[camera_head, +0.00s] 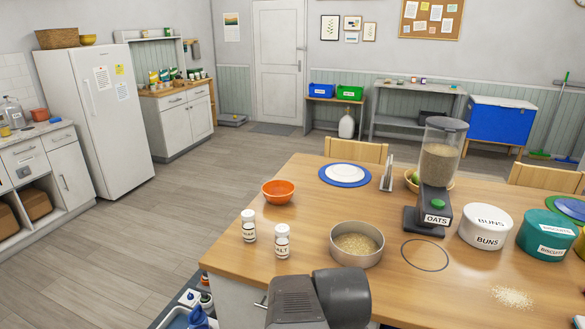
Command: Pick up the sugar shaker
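The sugar shaker (249,226) is a small white shaker with a dark label, partly readable as sugar. It stands upright on the wooden table (300,178) near its left edge. A similar white shaker (282,241) labelled salt stands just right of it and nearer to me, a small gap apart. A dark grey part of my arm shows at the bottom centre, at the table's near edge. No gripper fingers are visible, and nothing is seen touching the sugar shaker.
A round metal tin (357,244) with grain stands right of the shakers. An orange bowl (278,191) is behind them. An oats dispenser (438,170), a buns tin (486,228) and a biscuits tin (546,236) stand farther right.

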